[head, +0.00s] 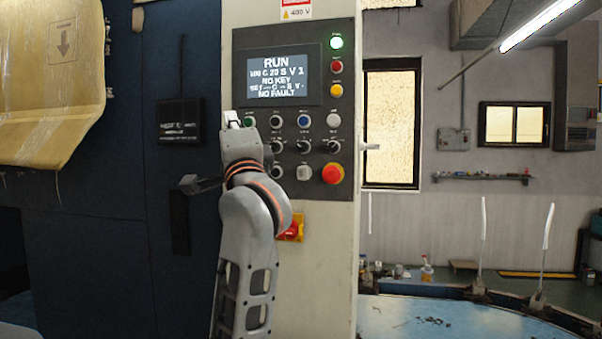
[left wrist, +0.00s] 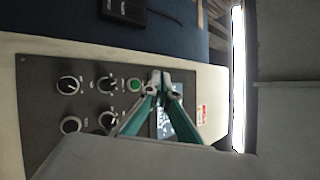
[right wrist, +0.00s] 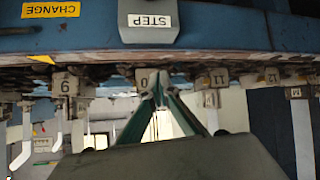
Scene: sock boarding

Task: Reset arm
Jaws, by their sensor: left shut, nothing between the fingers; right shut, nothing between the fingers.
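My left gripper (head: 233,119) is in front of the control panel (head: 240,72), at its lower left edge by the green button (head: 249,120). Its fingers cover part of the controls there. In the left wrist view the shut, empty fingertips (left wrist: 160,86) are just right of the green button (left wrist: 134,85); I cannot tell whether they touch the panel. My right gripper (right wrist: 152,88) shows only in the right wrist view. It is shut and empty, below the block marked 0 (right wrist: 146,77) on the machine's rim.
The screen (head: 279,78) reads RUN, NO KEY, NO FAULT, and a green lamp (head: 336,43) is lit above a red button (head: 332,173). A round blue table (head: 430,318) with upright white forms (head: 547,226) stands at right.

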